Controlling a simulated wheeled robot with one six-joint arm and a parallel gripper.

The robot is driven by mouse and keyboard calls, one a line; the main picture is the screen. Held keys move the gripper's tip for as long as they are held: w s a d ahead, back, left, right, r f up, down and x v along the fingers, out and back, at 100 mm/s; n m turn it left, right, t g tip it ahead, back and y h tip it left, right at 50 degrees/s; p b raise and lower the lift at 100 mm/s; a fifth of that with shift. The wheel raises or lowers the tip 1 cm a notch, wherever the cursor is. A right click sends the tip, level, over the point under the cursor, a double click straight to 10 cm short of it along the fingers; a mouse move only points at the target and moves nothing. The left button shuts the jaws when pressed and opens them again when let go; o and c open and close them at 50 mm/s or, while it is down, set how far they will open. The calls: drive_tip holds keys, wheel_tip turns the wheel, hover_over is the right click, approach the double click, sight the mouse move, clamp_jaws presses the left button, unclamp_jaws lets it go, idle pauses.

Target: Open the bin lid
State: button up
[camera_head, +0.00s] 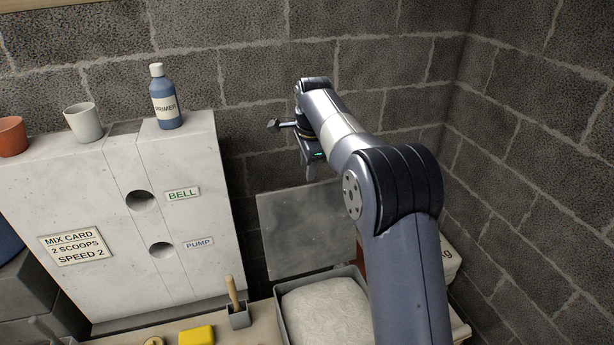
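The bin (281,318) is a grey open-topped container at the bottom middle, with a pale powdery or grainy fill inside. Its lid (300,232) is a flat grey metal panel standing nearly upright at the back of the bin, so the bin's opening is uncovered. My gripper (311,172) is above the lid's top edge, pointing down. It seems apart from the lid, and I see nothing held in it. Its fingers are small and partly hidden, so their opening does not show. My arm covers the right side of the bin and lid.
A pale cabinet (100,205) stands left, with a blue primer bottle (167,104), a white cup (83,124) and a terracotta cup (11,137) on top. A yellow block (197,336) and a wooden-handled tool (233,292) in a holder are left of the bin. Block walls close the back and right.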

drive_tip(key=shift+r, duration=0.15)
drive_tip(key=shift+w, duration=0.1)
drive_tip(key=shift+c, duration=1.4)
drive_tip(key=shift+w+n, duration=0.2)
drive_tip(key=shift+n, duration=0.4)
drive_tip(key=shift+c, duration=0.8)
drive_tip(key=w+n, duration=0.1)
drive_tip(key=n, duration=0.1)
drive_tip(key=w+n, duration=0.1)
drive_tip(key=n, duration=0.1)
drive_tip(key=shift+w+a, duration=0.15)
drive_tip(key=shift+a, duration=0.2)
clamp_jaws()
drive_tip(key=w+a+f+n, duration=0.1)
drive_tip(key=w+n, duration=0.4)
drive_tip(key=n, duration=0.8)
wheel_tip(320, 180, down, 10)
drive_tip(key=s+t, duration=0.1)
drive_tip(key=shift+r, duration=0.15)
